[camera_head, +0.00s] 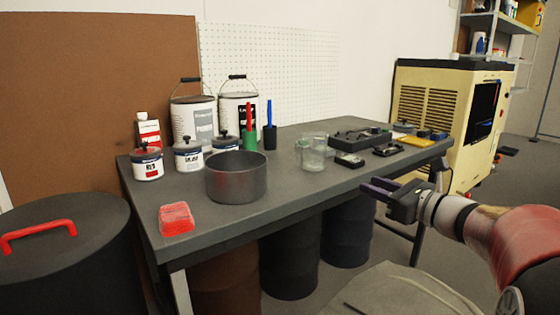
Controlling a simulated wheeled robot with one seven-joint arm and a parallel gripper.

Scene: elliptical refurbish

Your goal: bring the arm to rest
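My gripper (384,190) is at the right of the view, just off the front edge of the workbench (290,185). Its dark fingers point left, and nothing is seen held in it. The gap between the fingers is not clear from this angle. My arm reaches in from the lower right, bent, with the gripper at about bench-top height.
A lidded bin (65,250) stands left. A cream machine (440,110) stands behind at right. Dark drums (290,262) are under the bench.

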